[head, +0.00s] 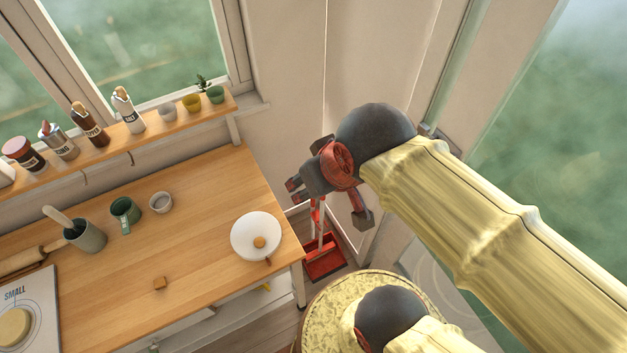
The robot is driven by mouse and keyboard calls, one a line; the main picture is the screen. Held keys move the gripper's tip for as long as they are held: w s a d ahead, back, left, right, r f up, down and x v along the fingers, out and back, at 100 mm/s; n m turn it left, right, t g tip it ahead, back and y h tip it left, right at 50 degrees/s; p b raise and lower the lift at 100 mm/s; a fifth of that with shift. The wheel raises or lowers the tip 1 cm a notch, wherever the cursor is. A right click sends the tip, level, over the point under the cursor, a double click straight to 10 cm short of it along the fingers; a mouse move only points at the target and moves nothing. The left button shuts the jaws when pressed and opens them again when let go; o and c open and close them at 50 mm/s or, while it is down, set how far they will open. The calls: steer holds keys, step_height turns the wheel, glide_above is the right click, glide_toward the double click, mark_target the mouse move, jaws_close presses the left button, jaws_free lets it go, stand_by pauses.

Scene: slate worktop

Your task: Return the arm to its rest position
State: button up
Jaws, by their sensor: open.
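My gripper (328,203) hangs in the air at the end of my raised yellow-sleeved arm, right of the wooden worktop (205,215). Its black and red fingers are spread apart, with nothing held between them. It is clear of the worktop's right edge in the picture, in front of the wall corner. My arm runs from the lower right up to the black wrist joint.
A shelf (150,141) holds bottles and pots. A red dustpan-like item (324,262) sits below.

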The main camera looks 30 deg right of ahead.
stand_by(0.3)
step_height(320, 180, down, 16)
steer(key=b, duration=1.5)
steer(key=shift+r+b, duration=0.15)
steer(key=shift+b, duration=0.25)
stand_by(0.4)
